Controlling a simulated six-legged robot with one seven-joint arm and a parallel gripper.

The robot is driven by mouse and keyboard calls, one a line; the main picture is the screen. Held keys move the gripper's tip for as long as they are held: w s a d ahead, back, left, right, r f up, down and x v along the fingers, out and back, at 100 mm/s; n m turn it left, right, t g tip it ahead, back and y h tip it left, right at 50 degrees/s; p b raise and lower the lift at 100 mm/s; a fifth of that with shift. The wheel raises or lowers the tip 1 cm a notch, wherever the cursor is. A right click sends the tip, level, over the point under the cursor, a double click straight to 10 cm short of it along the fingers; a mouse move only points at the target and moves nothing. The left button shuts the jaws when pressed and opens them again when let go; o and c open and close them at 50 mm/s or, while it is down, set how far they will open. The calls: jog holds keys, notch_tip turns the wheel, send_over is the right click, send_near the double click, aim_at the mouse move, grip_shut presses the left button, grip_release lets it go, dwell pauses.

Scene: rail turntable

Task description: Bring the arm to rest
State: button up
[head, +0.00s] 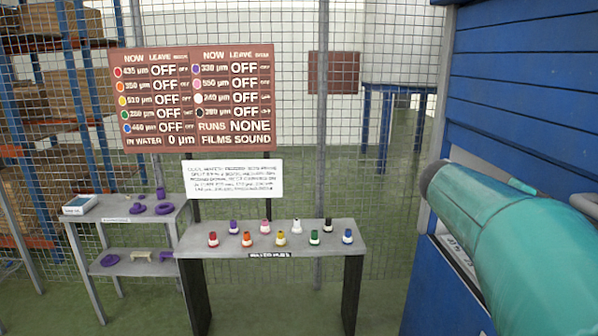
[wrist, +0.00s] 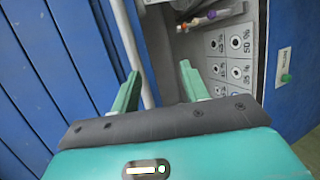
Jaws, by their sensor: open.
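My arm shows as a thick teal link at the right of the head view, in front of the blue wall. My gripper (wrist: 162,90) shows in the wrist view with its two green fingers apart and nothing between them. It is beside the blue plank wall (wrist: 45,75), with a pale upright bar (wrist: 138,50) behind the fingers. A grey panel (wrist: 215,105) with round marks and percent labels lies beyond the right finger. My gripper's fingers do not show in the head view.
A grey table (head: 265,236) holds several coloured knobs below a brown board (head: 195,100). A grey shelf (head: 118,212) with purple parts stands left of it. A blue plank wall (head: 530,100) is close on the right. Green floor (head: 385,235) is clear between the table and this wall.

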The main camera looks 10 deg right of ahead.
jog(key=s+a+f+n+t+y, duration=0.1)
jog(key=a+f+t+y, duration=0.3)
jog(key=a, duration=0.7)
jog(key=s+a+f+n+t+y, duration=0.1)
jog(key=a+f+n+t+y, duration=0.1)
jog(key=a+f+t+y, duration=0.2)
jog(key=s+a+f+n+t+y, duration=0.1)
jog(key=a+f+t+y, duration=0.2)
jog(key=a+f, duration=0.6)
jog(key=a+y, duration=0.1)
jog(key=a, duration=1)
jog(key=shift+s+f+t+y, duration=0.15)
jog(key=shift+f+t+y, duration=0.15)
jog(key=shift+f+t, duration=0.1)
jog(key=shift+c, duration=1)
jog(key=shift+d, duration=0.15)
